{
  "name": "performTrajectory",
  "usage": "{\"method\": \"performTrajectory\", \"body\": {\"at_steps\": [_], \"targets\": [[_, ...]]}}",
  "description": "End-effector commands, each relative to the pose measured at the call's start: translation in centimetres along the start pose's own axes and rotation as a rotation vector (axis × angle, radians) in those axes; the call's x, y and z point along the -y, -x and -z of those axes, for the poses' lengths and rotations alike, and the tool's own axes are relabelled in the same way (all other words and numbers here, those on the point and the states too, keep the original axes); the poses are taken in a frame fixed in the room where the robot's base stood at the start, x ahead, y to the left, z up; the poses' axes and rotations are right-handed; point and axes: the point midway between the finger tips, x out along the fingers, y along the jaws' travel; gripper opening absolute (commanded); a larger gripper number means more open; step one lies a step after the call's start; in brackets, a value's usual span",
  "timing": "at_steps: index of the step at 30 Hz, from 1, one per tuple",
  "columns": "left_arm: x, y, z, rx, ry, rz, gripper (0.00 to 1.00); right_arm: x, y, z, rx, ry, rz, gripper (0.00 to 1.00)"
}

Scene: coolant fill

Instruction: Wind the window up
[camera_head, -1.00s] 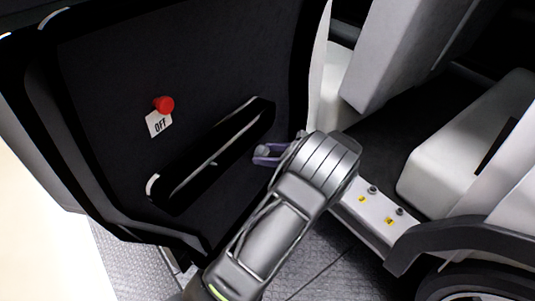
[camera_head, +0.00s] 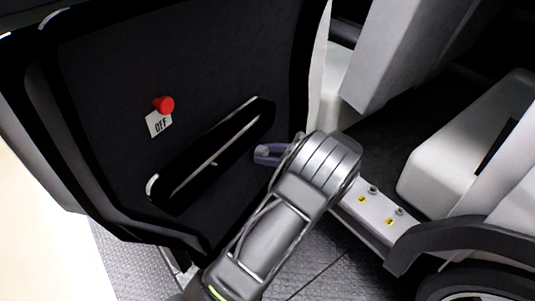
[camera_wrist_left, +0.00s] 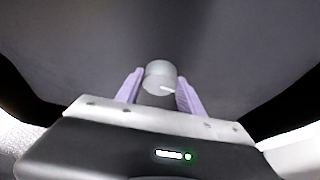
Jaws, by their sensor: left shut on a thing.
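The window crank's grey round knob (camera_wrist_left: 160,72) stands out from the dark inner door panel (camera_head: 110,75). In the left wrist view it sits between the two purple fingers of my left gripper (camera_wrist_left: 159,88), which are shut on it. In the head view my left gripper (camera_head: 266,153) is at the lower right of the panel, right of the long armrest. The crank's arm is hidden behind the gripper. No window glass can be made out. My right gripper is not in view.
A black armrest handle (camera_head: 175,185) sticks out left of my gripper. A red knob (camera_head: 164,104) with an OFF label (camera_head: 159,123) is higher on the panel. A white seat (camera_head: 400,50) and a sill with yellow labels (camera_head: 375,208) are to the right.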

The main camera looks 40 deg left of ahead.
Motion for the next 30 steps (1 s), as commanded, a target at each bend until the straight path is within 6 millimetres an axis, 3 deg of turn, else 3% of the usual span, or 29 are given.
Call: {"method": "performTrajectory", "body": {"at_steps": [14, 30], "targets": [[-0.3, 0.0, 0.3, -0.002, 0.29, 0.123, 0.04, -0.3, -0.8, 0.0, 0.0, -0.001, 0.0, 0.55], [-0.6, -0.2, 0.9, -0.002, 0.763, 0.32, 0.04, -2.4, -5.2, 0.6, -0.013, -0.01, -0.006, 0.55]]}}
